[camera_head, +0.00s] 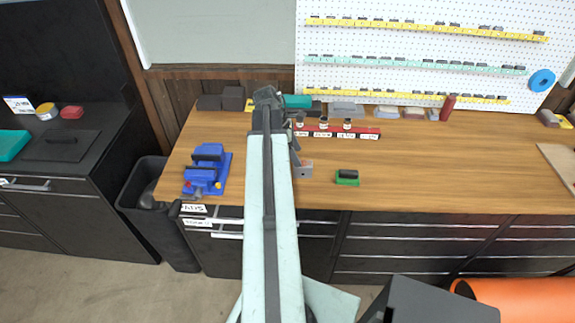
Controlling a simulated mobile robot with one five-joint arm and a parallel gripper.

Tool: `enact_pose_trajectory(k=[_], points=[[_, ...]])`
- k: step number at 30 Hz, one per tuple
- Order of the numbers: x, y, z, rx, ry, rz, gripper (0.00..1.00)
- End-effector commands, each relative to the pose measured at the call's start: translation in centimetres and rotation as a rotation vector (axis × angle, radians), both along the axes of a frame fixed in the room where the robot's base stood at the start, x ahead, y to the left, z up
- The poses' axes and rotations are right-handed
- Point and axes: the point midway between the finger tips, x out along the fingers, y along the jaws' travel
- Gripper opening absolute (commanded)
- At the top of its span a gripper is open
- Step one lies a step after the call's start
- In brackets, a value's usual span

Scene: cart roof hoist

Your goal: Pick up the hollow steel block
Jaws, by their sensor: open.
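A small grey block (304,171), which looks like the hollow steel block, sits on the wooden workbench right beside my arm. A dark spot on its front may be its opening. My pale arm reaches up the middle of the view and covers the bench to the block's left. My gripper (296,157) is small and partly hidden behind the arm, just above and behind the block. It is open. I cannot tell whether its fingers touch the block or stand around it.
A green-based block (347,177) with a dark top stands to the right. A red rack (345,133) with small bottles is behind. A blue vise (207,170) is on the left. The right part of the wooden bench (450,170) is clear. A pegboard (420,70) rises behind.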

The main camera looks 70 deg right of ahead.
Motion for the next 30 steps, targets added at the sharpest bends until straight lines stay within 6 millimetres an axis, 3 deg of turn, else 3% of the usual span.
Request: enact_pose_trajectory(k=[5, 10, 16, 25, 30], points=[[0.1, 0.0, -0.5, 0.0, 0.0, 0.004, 0.62], [-0.2, -0.1, -2.7, 0.0, 0.0, 0.01, 0.62], [-0.2, -0.1, -2.9, 0.0, 0.0, 0.014, 0.62], [-1.6, -0.6, -7.4, 0.0, 0.0, 0.014, 0.62], [-1.8, -0.7, -7.3, 0.0, 0.0, 0.016, 0.62]])
